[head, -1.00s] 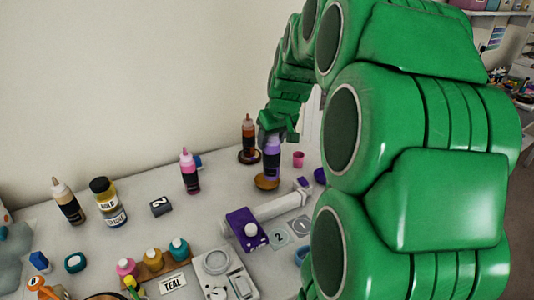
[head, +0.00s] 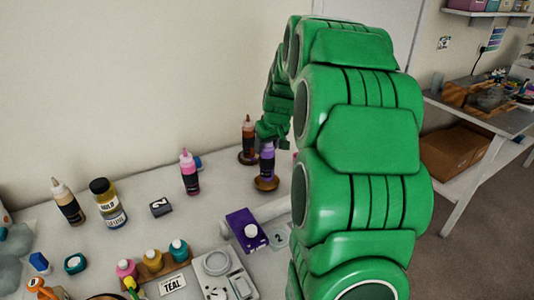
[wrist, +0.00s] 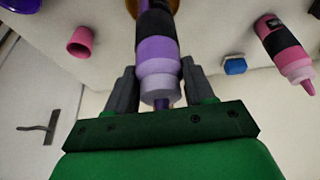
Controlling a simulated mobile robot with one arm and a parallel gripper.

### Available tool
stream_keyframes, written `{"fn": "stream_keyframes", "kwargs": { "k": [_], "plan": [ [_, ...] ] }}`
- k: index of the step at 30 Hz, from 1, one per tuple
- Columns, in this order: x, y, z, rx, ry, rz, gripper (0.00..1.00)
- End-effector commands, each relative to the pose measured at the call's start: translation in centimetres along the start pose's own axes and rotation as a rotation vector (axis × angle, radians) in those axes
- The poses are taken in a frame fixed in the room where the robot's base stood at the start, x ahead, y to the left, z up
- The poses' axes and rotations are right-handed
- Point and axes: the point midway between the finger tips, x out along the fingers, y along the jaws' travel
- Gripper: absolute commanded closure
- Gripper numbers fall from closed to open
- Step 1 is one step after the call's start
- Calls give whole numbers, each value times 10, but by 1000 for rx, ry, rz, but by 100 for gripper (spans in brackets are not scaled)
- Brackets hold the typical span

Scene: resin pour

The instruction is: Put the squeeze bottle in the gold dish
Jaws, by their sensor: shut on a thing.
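The purple squeeze bottle (head: 267,163) with a black label band stands upright at the back of the white table. My gripper (head: 271,133) is above it, shut on its upper part. In the wrist view my gripper (wrist: 158,72) has one finger on each side of the lilac shoulder of the bottle (wrist: 156,50), nozzle towards me. The gold dish (head: 266,185) is directly under the bottle, its rim showing around the base. The bottle's base looks in or just above the dish; exact contact is hard to tell.
An orange-brown bottle (head: 249,132) stands on a dark brown dish just behind left. A pink bottle (head: 189,172) is further left. A purple box (head: 246,229) lies in front. A pink cup (wrist: 82,42) is near the bottle. My arm hides the table's right side.

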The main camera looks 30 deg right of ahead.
Motion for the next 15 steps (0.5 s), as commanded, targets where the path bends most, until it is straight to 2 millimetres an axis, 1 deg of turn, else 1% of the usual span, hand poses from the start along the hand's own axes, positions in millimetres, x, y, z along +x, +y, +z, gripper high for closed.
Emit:
{"fn": "stream_keyframes", "kwargs": {
  "k": [3, 6, 9, 15],
  "plan": [
    [10, 1, 0, 0, -2, -1, 100],
    [23, 1, 7, 0, -6, -2, 100],
    [32, 1, 10, 1, -3, -1, 100],
    [34, 1, 10, 0, 0, 0, 100]
  ]
}}
